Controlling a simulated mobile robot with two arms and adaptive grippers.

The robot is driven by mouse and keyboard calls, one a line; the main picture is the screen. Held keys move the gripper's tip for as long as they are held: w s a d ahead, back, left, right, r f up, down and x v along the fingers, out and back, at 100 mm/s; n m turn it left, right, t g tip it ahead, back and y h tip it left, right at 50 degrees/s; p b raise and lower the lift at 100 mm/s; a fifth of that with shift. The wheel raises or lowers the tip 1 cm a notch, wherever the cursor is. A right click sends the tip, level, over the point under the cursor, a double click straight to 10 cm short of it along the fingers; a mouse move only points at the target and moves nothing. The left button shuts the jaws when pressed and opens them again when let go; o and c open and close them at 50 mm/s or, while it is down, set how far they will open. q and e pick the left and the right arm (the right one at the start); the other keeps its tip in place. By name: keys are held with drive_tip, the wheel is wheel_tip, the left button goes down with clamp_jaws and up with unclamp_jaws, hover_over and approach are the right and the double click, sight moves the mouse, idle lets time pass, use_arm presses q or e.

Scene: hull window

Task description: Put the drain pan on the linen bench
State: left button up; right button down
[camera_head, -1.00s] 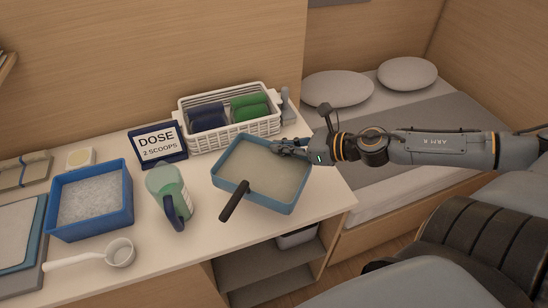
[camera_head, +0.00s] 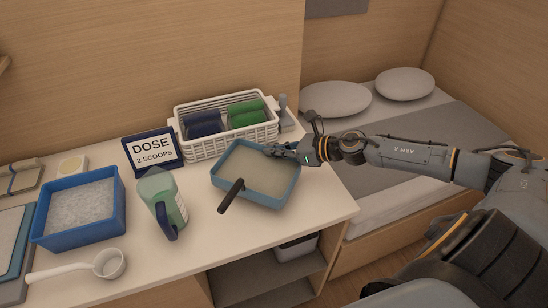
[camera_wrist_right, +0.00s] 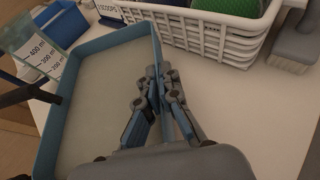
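The drain pan (camera_head: 228,192), blue with a pale inside and a dark handle (camera_head: 231,196) toward me, is over the right part of a white-topped bench (camera_head: 310,205). It looks roughly level; I cannot tell whether its underside touches the top. My right gripper (camera_head: 275,151) reaches it from the right. In the right wrist view, my right gripper's fingers (camera_wrist_right: 159,85) lie on both sides of the blue pan's wall (camera_wrist_right: 70,80), closed on it. No task label shows which surface is the linen bench. My left gripper is not in view.
A white basket (camera_head: 200,147) of rolled cloths stands close behind the pan, with a grey brush (camera_head: 284,112) beside it. A dose sign (camera_head: 152,152), green jug (camera_head: 160,195), blue tub (camera_head: 42,225) and white scoop (camera_head: 105,264) stand left. A bunk (camera_head: 370,190) with pillows is right.

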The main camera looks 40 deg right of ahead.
sight(275, 159)
drive_tip(key=f, duration=0.1)
drive_tip(key=f+p, duration=0.1)
drive_tip(key=shift+w+f, duration=0.2)
drive_tip(key=shift+f, duration=0.35)
drive_tip(key=shift+f, duration=0.15)
drive_tip(key=c, duration=1.5)
unclamp_jaws()
drive_tip(key=shift+s+f, duration=0.1)
